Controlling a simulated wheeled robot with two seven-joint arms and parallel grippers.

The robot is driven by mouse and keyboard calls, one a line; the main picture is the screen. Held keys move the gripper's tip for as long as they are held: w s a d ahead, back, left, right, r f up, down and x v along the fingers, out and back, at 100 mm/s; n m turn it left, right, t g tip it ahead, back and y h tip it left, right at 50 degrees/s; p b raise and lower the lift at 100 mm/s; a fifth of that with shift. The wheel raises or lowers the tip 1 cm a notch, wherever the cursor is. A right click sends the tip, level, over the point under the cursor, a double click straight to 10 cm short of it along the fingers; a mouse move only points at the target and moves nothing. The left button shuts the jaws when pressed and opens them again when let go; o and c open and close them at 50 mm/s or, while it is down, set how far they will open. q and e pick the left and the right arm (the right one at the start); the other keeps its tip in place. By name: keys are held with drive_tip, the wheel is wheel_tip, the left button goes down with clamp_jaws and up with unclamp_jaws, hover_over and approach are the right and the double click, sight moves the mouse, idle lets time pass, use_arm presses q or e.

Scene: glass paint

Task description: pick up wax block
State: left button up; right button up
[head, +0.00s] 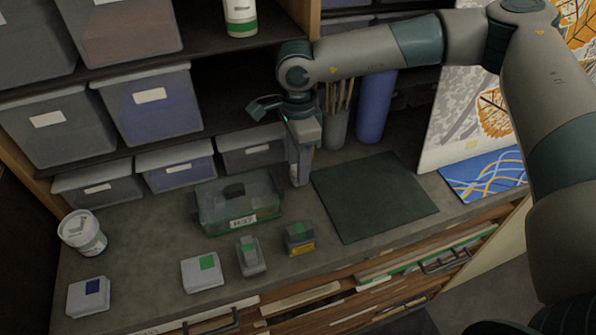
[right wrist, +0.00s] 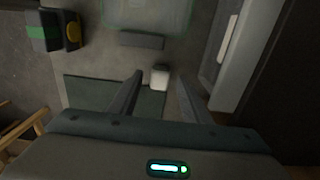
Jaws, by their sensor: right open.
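My right gripper (head: 299,178) points down at the back of the counter, between the lidded green container and the dark green mat. In the right wrist view its two fingers (right wrist: 159,77) are apart. A small pale block (right wrist: 160,77) shows between and just beyond the fingertips, beside the mat's edge; it looks like the wax block, but I cannot be sure. It does not appear held. In the head view the gripper largely hides that spot. My left gripper is not in view.
The green container (head: 238,205) stands left of the gripper, the dark green mat (head: 374,197) right. Small grey boxes (head: 202,273) with coloured labels line the front. A white jar (head: 82,233) stands left. A blue cylinder (head: 375,105) and brush cup (head: 335,130) stand behind, under shelves.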

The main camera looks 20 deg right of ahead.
idle(0.3)
clamp_jaws()
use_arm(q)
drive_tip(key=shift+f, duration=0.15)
use_arm(e)
drive_tip(key=shift+r, duration=0.1)
